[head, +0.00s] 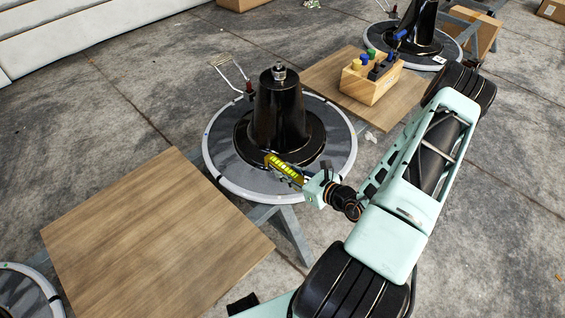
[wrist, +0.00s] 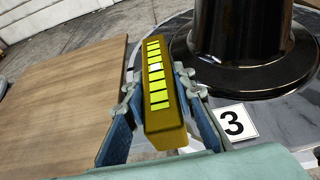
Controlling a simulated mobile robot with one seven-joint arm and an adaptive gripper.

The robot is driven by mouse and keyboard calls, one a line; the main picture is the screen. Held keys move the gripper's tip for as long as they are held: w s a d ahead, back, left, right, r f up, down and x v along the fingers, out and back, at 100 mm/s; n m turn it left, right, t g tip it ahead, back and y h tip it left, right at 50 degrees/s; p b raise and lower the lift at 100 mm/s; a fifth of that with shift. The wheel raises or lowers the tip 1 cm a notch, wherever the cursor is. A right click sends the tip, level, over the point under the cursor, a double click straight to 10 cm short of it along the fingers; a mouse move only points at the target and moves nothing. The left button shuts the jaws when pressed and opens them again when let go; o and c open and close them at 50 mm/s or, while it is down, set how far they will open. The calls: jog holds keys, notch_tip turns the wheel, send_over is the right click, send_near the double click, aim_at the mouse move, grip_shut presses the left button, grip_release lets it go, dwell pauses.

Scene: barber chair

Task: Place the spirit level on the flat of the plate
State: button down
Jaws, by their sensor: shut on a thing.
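The spirit level is a yellow bar with bright green-yellow blocks along its top (head: 283,167); it fills the middle of the wrist view (wrist: 156,100). My gripper (head: 299,180) is shut on it, with one blue finger on each side in the wrist view (wrist: 158,92). The plate is a round grey disc with a white rim (head: 344,160). The level is in front of the black cone and over the plate's near side in the head view. Whether it touches the plate, I cannot tell. In the wrist view the plate (wrist: 275,112) is on the right.
A black flared cone (head: 278,112) stands on the plate's middle. A number 3 card (wrist: 236,123) lies near its foot. A bare wooden board (head: 155,235) is at the left. Another board holds a wooden block with several coloured pegs (head: 370,78). A wire-handled item (head: 232,72) is behind the plate.

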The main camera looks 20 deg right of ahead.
jog(key=shift+s+a+r, duration=0.1)
jog(key=shift+s+r, duration=0.3)
jog(key=shift+s, duration=0.35)
jog(key=w+a+r+n+g+y, duration=0.15)
jog(key=a+r, duration=0.25)
jog(key=r, duration=0.4)
jog(key=w+a+r+n+g+y, duration=0.1)
jog(key=a+r+n+g+y, duration=0.2)
jog(key=r, duration=0.6)
jog(key=w+a+r+n+y, duration=0.15)
jog(key=a+r, duration=0.25)
jog(key=r, duration=0.4)
notch_tip(320, 180, up, 21)
jog(key=p, duration=2.7)
jog(key=shift+a, duration=0.15)
jog(key=shift+s+f, duration=0.1)
jog(key=shift+f, duration=0.1)
